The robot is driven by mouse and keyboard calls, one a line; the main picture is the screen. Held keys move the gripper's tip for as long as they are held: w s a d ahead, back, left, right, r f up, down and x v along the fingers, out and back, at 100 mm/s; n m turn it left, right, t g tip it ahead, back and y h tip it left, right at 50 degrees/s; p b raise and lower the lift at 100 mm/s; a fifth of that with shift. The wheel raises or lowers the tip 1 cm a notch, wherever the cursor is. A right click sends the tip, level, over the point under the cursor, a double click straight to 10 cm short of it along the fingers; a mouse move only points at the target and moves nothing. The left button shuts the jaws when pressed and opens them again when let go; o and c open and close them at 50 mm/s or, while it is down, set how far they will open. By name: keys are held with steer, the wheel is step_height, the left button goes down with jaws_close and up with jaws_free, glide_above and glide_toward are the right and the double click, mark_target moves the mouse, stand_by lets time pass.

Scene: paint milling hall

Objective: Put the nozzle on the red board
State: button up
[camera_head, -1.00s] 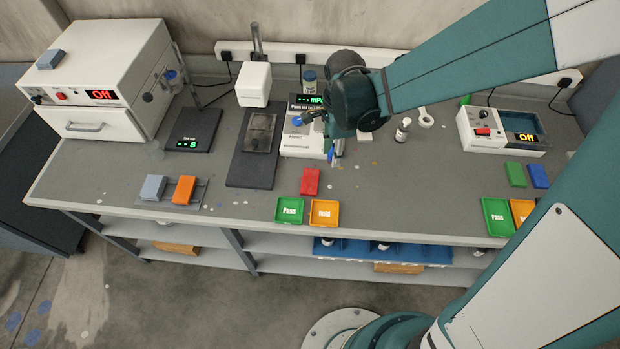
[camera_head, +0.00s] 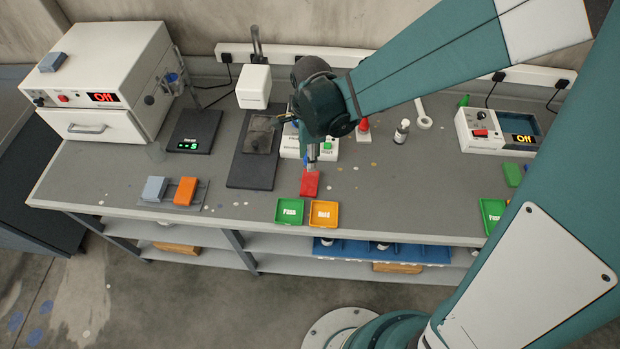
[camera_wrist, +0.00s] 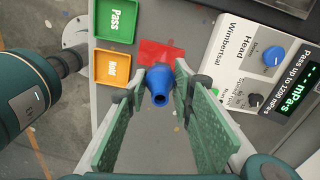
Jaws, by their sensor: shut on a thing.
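The nozzle (camera_wrist: 160,84) is a small blue tapered piece with an open end. My gripper (camera_wrist: 160,88) is shut on it, with a green finger on either side in the wrist view. In the head view my gripper (camera_head: 311,160) points down, just behind and over the red board (camera_head: 310,184), and only a sliver of blue shows there. The red board is a small flat plate on the bench; in the wrist view (camera_wrist: 158,50) it lies beyond the nozzle, which partly covers it. I cannot tell the exact gap between nozzle and board.
A green Pass tray (camera_head: 290,222) and an orange Hold tray (camera_head: 323,226) sit in front of the red board. A viscometer (camera_wrist: 250,65) stands close behind. A white-capped dark bottle (camera_head: 402,131) and a red-tipped item (camera_head: 363,132) stand to the right.

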glide_above(311, 182)
steer(key=shift+f, duration=2.9)
steer(key=shift+f, duration=0.1)
steer(key=shift+f, duration=2)
steer(key=shift+f+b, duration=0.15)
steer(key=shift+b, duration=0.15)
steer(key=o, duration=0.9)
steer(key=shift+r, duration=0.2)
steer(key=shift+r+p, duration=0.45)
steer(key=shift+r, duration=5.55)
